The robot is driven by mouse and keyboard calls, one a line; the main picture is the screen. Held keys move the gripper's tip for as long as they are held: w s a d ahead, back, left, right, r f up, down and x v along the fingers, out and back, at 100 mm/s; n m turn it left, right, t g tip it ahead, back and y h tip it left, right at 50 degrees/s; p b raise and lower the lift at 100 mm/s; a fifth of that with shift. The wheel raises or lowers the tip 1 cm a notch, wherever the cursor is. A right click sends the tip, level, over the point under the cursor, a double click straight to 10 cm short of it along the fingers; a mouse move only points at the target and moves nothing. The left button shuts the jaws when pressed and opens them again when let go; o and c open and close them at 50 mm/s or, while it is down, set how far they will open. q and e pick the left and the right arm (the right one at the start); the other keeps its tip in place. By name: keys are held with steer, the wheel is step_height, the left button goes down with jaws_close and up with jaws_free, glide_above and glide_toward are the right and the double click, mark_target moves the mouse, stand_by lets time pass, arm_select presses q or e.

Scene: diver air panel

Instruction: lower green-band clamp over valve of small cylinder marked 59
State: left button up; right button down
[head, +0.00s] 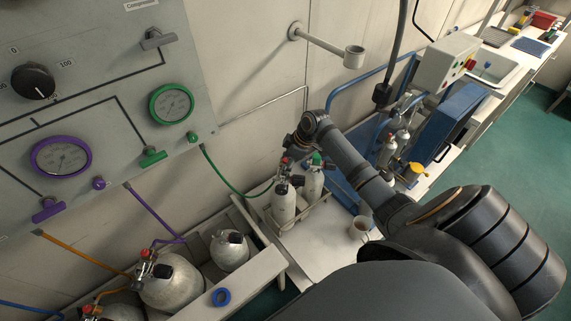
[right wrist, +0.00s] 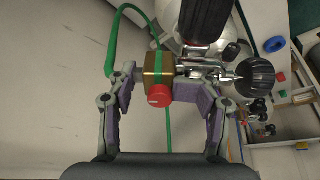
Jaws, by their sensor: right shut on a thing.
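My right gripper (head: 293,154) hangs over a pair of small pale cylinders and is shut on the green-band clamp. In the right wrist view the gripper (right wrist: 163,92) holds the clamp (right wrist: 151,66), a brass block with a green band and a red knob, between its fingers. The nearer small cylinder (head: 284,206) stands upright under the gripper; its valve has a black handwheel (right wrist: 255,82), right of the clamp in the wrist view. No number is readable. Whether the clamp surrounds the valve or sits beside it, I cannot tell. My left gripper is not in view.
A second small cylinder (head: 313,184) with a green top stands close beside it. A green hose (head: 225,178) runs from the wall panel (head: 110,85) towards the clamp. Larger cylinders (head: 172,283) stand in a rack at left. A cup (head: 360,229) stands on the bench at right.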

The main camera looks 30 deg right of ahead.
steer(key=shift+s+f, duration=0.25)
steer(key=shift+f, duration=0.25)
steer(key=shift+s+f, duration=0.25)
steer(key=shift+f, duration=0.2)
steer(key=shift+w+f, duration=0.1)
steer(key=c, duration=2.1)
jaws_free()
steer(key=shift+w+d+f, duration=0.15)
steer(key=shift+w+d, duration=0.05)
steer(key=shift+w, duration=0.1)
steer(key=shift+o, duration=0.2)
steer(key=shift+w+r, duration=0.1)
steer(key=shift+r, duration=0.2)
steer(key=shift+r+p, duration=0.85)
steer(key=shift+p, duration=0.15)
jaws_close()
steer(key=shift+d+r, duration=0.1)
steer(key=shift+r, duration=0.05)
steer(key=shift+w+d, duration=0.1)
steer(key=shift+w, duration=0.1)
steer(key=shift+r, duration=0.15)
